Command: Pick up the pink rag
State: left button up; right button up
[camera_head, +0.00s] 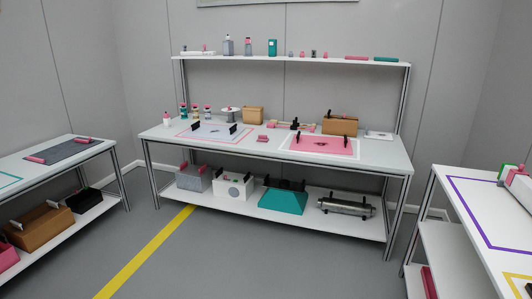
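A flat pink item (357,58), which looks like a folded rag, lies on the top shelf at the right, beside a similar flat teal item (386,59). A small pink piece (262,138) lies on the middle of the workbench. It is too small to tell whether it is cloth. Neither of my grippers shows in the head view.
The workbench (375,155) stands ahead with bottles, boxes and a pink mat (318,149). Its lower shelf holds a teal container (283,202) and a metal cylinder (345,207). Side tables stand left and right. The grey floor (250,260) between is clear.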

aim_at(262, 138)
jog(key=i+l+z, duration=0.1)
jog(key=i+z, duration=0.2)
jog(key=i, duration=0.95)
